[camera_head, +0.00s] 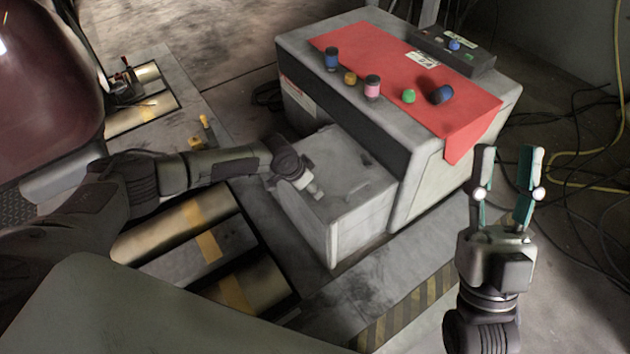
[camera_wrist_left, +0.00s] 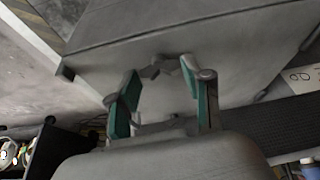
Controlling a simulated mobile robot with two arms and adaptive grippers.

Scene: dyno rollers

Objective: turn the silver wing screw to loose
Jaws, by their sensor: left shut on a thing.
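The silver wing screw (camera_wrist_left: 158,70) shows as a small grey piece on the grey box face, between the fingertips of my left gripper (camera_wrist_left: 160,76) in the left wrist view. My left gripper is shut on it, green pads on either side. In the head view, my left gripper (camera_head: 312,190) is at the low grey box (camera_head: 360,205), reaching in from the left. The screw cannot be made out there. My right gripper (camera_head: 508,165) is open and empty, fingers pointing up, to the right of the machine.
A taller grey cabinet (camera_head: 410,165) carries a red mat (camera_head: 390,70) with several coloured jars, and a dark control box (camera_head: 450,50). Rollers (camera_head: 185,225) lie in the floor below my left arm. A dark red car (camera_head: 45,90) stands at left. Cables (camera_head: 590,170) lie at right.

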